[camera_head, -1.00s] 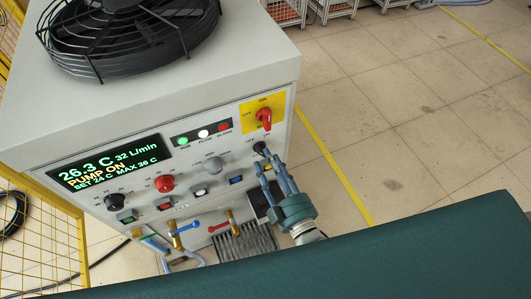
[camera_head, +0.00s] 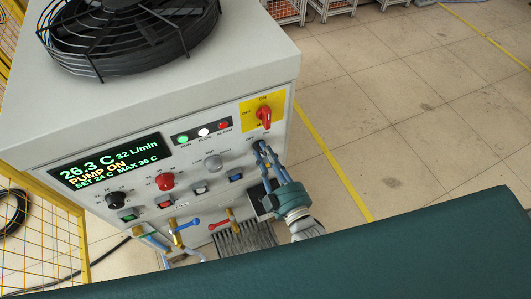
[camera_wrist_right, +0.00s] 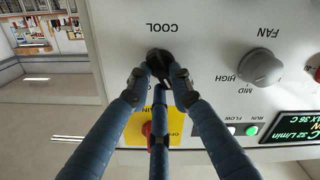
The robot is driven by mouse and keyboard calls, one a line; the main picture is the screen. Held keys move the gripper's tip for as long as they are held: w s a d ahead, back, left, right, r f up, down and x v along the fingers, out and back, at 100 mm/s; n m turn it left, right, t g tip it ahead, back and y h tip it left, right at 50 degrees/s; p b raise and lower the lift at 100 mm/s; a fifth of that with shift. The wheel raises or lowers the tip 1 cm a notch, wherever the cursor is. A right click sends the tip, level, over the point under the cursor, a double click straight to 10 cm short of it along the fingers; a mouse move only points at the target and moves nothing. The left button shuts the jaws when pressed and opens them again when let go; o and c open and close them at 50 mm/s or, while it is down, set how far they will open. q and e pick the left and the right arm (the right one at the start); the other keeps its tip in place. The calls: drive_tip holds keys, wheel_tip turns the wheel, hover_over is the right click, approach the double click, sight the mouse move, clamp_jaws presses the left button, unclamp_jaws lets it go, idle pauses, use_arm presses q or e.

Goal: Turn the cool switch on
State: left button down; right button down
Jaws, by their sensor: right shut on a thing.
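The cool switch (camera_wrist_right: 157,60) is a small black knob under the upside-down word COOL in the right wrist view. My right gripper (camera_wrist_right: 159,80) has its blue fingers closed around this knob, with the fingertips touching its sides. There the fingers mostly hide the cool switch. My left gripper is in neither view.
A red rotary switch (camera_head: 264,114) on a yellow plate sits just above my right gripper. A grey fan knob (camera_wrist_right: 261,68) is beside the cool switch. The display (camera_head: 108,162) reads PUMP ON. Valves with blue (camera_head: 189,224) and red handles stick out below.

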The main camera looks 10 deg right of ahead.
drive_tip(key=shift+m, duration=0.3)
drive_tip(key=m, duration=1.1)
drive_tip(key=shift+d+f+p, duration=0.25)
drive_tip(key=shift+d+p, duration=0.1)
drive_tip(key=shift+m, duration=0.3)
drive_tip(key=c, duration=1.5)
unclamp_jaws()
drive_tip(key=shift+c, duration=0.2)
drive_tip(key=s+d, duration=0.2)
drive_tip(key=s, duration=0.9)
drive_tip(key=shift+s+d, duration=0.15)
drive_tip(key=shift+s, duration=0.2)
